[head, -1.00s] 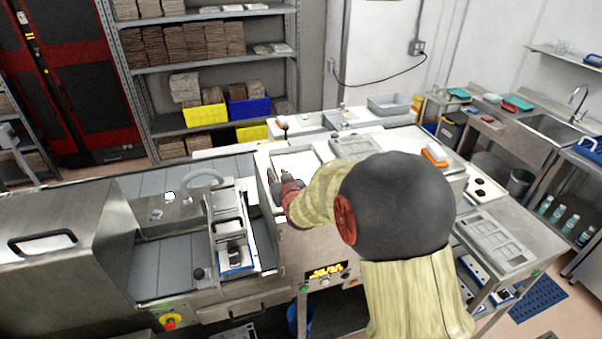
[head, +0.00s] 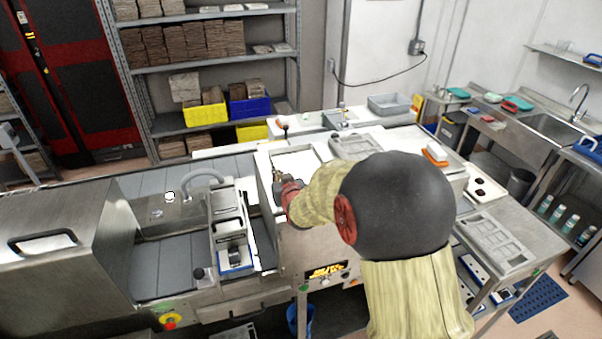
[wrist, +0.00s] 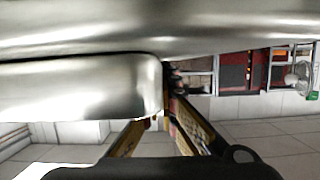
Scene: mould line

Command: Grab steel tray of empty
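My gripper (head: 280,180) is at the front left edge of the steel machine top, beside a pale rectangular plate or opening. In the wrist view, its two fingers (wrist: 160,125) stand apart with floor showing between them. A rounded steel part (wrist: 80,90) is very close and hides the left fingertip. I cannot tell whether it touches the fingers. A grey compartmented steel tray (head: 500,247) lies on the right side table. A similar tray (head: 350,147) lies behind my arm, partly covered by it. Both look empty from here.
A grey bin (head: 390,104) stands on the back counter. Shelves with yellow bins (head: 205,115) and a blue bin (head: 249,108) are behind. A sink (head: 555,125) is at the far right.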

